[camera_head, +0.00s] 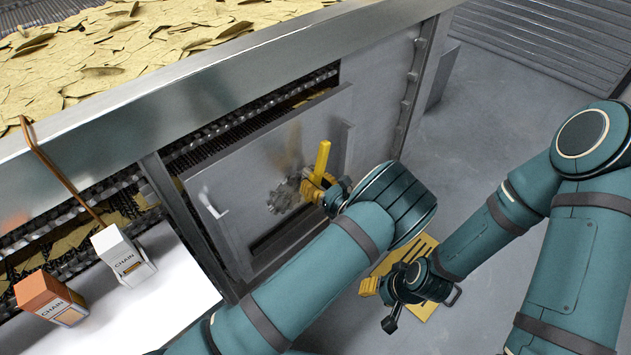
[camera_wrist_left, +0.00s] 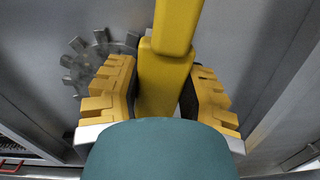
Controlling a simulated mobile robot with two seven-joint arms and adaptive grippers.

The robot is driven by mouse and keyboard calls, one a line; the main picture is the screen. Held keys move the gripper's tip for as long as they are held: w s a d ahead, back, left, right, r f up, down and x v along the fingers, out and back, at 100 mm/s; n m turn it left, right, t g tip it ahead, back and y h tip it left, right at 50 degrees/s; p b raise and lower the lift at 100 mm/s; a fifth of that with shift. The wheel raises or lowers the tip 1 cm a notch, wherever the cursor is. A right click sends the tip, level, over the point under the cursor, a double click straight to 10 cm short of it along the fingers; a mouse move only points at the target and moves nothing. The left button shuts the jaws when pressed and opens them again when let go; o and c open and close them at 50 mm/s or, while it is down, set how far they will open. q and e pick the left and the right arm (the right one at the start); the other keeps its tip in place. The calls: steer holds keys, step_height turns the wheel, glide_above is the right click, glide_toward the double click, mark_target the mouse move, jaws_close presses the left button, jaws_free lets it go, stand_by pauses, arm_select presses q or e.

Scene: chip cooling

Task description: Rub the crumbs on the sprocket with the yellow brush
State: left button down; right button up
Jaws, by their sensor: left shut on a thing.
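The grey toothed sprocket (camera_head: 283,195) is on the metal panel of the machine's side. It also shows at the left of the left wrist view (camera_wrist_left: 88,62), partly hidden by a finger. My left gripper (camera_head: 314,188) is shut on the yellow brush (camera_head: 322,158), just right of the sprocket. In the left wrist view the brush (camera_wrist_left: 168,65) stands between the yellow finger pads; its bristle end is hidden. I cannot make out crumbs on the sprocket, nor whether the brush touches it. My right gripper (camera_head: 372,287) is low, away from the panel; its finger opening is unclear.
Chips (camera_head: 150,30) cover the machine's top. A white box (camera_head: 122,255) and an orange and white box (camera_head: 50,298) marked CHAIN stand on a white surface (camera_head: 165,300) at lower left. A copper-coloured rod (camera_head: 62,175) leans there. A yellow slotted plate (camera_head: 410,262) lies below my right gripper.

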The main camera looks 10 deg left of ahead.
arm_select(q)
steer(key=shift+s+a+r+p, duration=0.1)
steer(key=shift+s+a+p, duration=0.6)
steer(key=shift+s+a, duration=0.45)
steer(key=shift+s+a+p, duration=0.7)
steer(key=shift+s+a, duration=0.15)
steer(key=shift+s, duration=0.45)
steer(key=shift+s+a+p, duration=0.45)
steer(key=shift+s+a, duration=0.25)
steer(key=shift+s, duration=0.25)
steer(key=shift+s+a+p, duration=0.4)
steer(key=shift+s+a, duration=0.25)
steer(key=shift+s, duration=0.3)
glide_toward(275, 197)
steer(key=shift+w, duration=0.1)
